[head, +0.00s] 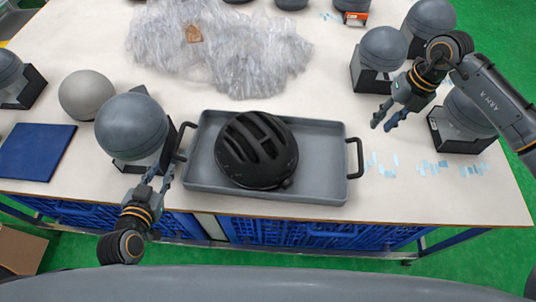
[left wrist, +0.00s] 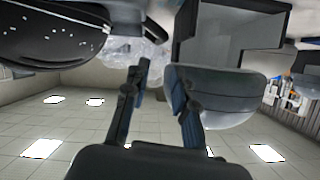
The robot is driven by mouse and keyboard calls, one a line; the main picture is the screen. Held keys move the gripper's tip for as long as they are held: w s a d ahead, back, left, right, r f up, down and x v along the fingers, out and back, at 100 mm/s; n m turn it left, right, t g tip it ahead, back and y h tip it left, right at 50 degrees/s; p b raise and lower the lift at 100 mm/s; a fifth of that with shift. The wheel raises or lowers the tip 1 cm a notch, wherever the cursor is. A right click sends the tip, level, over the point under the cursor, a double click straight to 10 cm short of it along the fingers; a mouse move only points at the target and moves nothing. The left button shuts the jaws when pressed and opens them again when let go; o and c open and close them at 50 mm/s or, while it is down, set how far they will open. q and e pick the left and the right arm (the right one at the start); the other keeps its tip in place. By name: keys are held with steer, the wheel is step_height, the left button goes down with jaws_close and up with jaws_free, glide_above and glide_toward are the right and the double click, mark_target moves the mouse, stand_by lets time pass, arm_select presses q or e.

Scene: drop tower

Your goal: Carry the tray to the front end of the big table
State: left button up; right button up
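The grey tray (head: 320,180) lies on the big table (head: 400,207), near its front edge, with a black handle at each end. A black vented helmet (head: 257,150) sits in it, left of the middle. My left gripper (head: 159,174) is open and empty, just left of and in front of the tray's left handle (head: 183,141). In the left wrist view its two fingers (left wrist: 158,75) stand apart with nothing between them. My right gripper (head: 382,118) is open above the table, to the right of and behind the right handle (head: 355,158).
A dark grey headform (head: 131,126) on a black stand is close behind my left gripper. A blue mat (head: 37,152) and a light grey ball (head: 86,95) lie to the left. Clear plastic wrap (head: 215,45) lies behind the tray. Several headforms stand at the right; light-blue pieces (head: 435,169) lie there.

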mark_target(177, 142)
steer(key=shift+d, duration=0.15)
arm_select(q)
steer(key=shift+w, duration=0.1)
